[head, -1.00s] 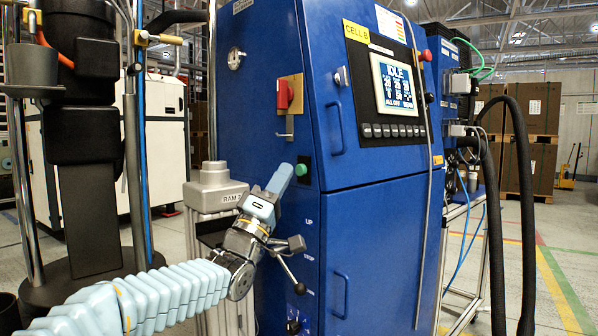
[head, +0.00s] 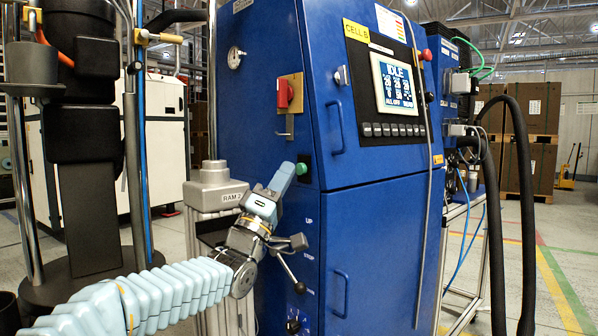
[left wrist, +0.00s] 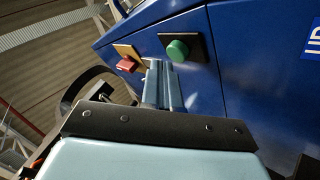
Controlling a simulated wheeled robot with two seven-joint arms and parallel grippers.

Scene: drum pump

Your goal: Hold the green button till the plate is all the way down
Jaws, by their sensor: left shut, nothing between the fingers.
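The green button (head: 302,169) sits on a dark plate on the side of the blue cabinet (head: 380,230). It also shows in the left wrist view (left wrist: 178,50), just beyond my fingertips. My left gripper (head: 288,168) is shut and empty. Its tips are close to the button, a little left of it in the head view; I cannot tell whether they touch it. The button's face is clear in the wrist view. The plate that moves cannot be made out for certain. My right gripper is not in view.
A red switch (head: 284,94) on a yellow plate is above the button. A lever with a black knob (head: 298,242) is below my gripper. A grey box marked RAM 2 (head: 212,187) stands left of it. The screen (head: 396,84) reads IDLE.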

